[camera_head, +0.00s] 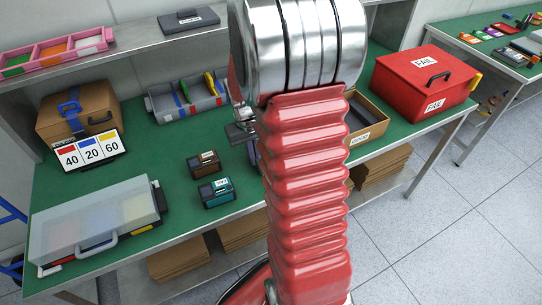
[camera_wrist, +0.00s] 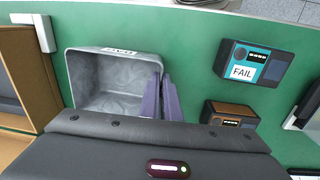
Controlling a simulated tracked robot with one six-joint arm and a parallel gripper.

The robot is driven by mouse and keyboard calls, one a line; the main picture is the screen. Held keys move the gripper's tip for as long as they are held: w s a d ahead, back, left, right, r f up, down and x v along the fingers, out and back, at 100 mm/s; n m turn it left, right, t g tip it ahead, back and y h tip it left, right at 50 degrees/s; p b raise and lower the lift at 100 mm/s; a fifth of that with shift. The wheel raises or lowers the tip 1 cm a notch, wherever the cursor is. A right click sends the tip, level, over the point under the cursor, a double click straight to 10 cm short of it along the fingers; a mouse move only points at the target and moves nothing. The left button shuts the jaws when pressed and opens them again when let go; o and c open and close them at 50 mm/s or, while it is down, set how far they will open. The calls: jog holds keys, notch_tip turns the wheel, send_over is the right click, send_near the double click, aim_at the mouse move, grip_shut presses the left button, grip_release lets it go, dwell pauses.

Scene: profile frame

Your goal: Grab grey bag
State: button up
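No thing that is clearly a bag shows. A grey open container (camera_wrist: 112,82) with a pale, marbled inside and a small label on its rim lies on the green table in the wrist view. In the head view my arm hides that spot. My gripper (camera_wrist: 162,76) has two purple fingers close together at the container's right edge. I cannot tell whether the container's wall is between them. In the head view my gripper (camera_head: 248,140) shows only partly, left of my red arm sleeve and low over the table.
A teal device (camera_head: 216,191) and a brown device (camera_head: 204,164) stand left of my gripper. An open brown box (camera_head: 366,135) and a red FAIL case (camera_head: 420,82) are to the right. A grey tool tray (camera_head: 190,100) is behind. A clear-lidded case (camera_head: 95,215) lies front left.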

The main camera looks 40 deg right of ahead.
jog(key=shift+r, duration=0.1)
grip_shut()
notch_tip(320, 180, up, 10)
jog(key=shift+f, duration=0.1)
dwell(0.5)
jog(key=shift+s, duration=0.1)
dwell(0.4)
